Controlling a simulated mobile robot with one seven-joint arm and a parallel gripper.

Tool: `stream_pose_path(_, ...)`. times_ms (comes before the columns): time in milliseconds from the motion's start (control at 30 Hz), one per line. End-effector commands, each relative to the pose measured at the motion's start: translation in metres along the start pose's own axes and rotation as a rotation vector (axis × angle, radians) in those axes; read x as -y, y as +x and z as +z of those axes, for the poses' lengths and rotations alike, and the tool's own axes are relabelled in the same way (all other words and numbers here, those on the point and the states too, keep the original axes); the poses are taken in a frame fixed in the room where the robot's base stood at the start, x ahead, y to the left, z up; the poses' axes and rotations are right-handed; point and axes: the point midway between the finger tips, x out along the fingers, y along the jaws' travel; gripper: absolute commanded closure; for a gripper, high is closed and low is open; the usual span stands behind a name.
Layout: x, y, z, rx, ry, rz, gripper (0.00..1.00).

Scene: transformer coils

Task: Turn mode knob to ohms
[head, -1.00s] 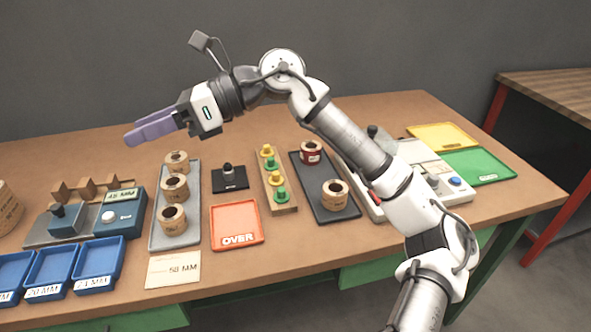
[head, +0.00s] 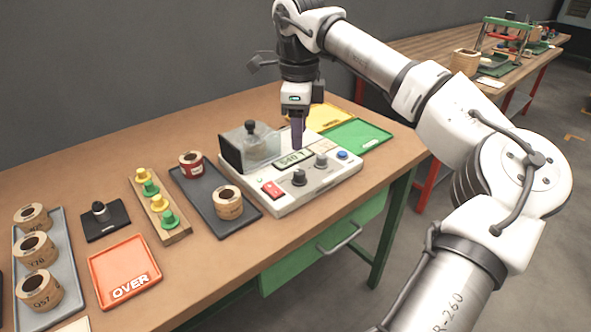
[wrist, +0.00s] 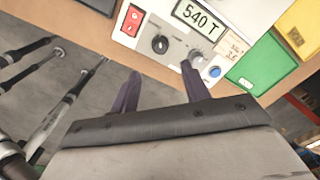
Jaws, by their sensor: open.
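The tester (head: 330,180) is a pale box on the bench with a display (head: 293,157) reading "540 T". On its front panel are a black knob (head: 299,177) and a grey knob (head: 321,159). In the wrist view the black knob (wrist: 160,44) lies beyond the gap between my fingers, and the grey knob (wrist: 195,56) is near the right fingertip. The labels by the knobs are too small to read, so I cannot tell which is the mode knob. My gripper (head: 298,146) points down above the tester's rear part, open and empty (wrist: 160,72).
The tester also carries a red switch (head: 272,190), a blue button (head: 342,154) and a clear-sided box with a black post (head: 250,135). Yellow (head: 330,115) and green (head: 358,134) trays lie behind it. A dark tray (head: 212,197) with two coils is at its left.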

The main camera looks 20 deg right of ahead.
Motion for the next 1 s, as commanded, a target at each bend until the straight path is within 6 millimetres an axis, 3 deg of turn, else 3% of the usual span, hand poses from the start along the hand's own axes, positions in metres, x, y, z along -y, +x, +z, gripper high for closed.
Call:
stream_pose_path(200,-0.001,0.05,0.0,0.002,0.0,0.003,0.54)
stream_pose_path(500,-0.001,0.096,0.001,0.003,-0.001,0.002,0.54)
stream_pose_path(933,0.0,0.105,0.001,0.003,-0.001,0.0,0.54)
stream_pose_path(1000,0.0,0.105,0.001,0.003,-0.001,0.0,0.63)
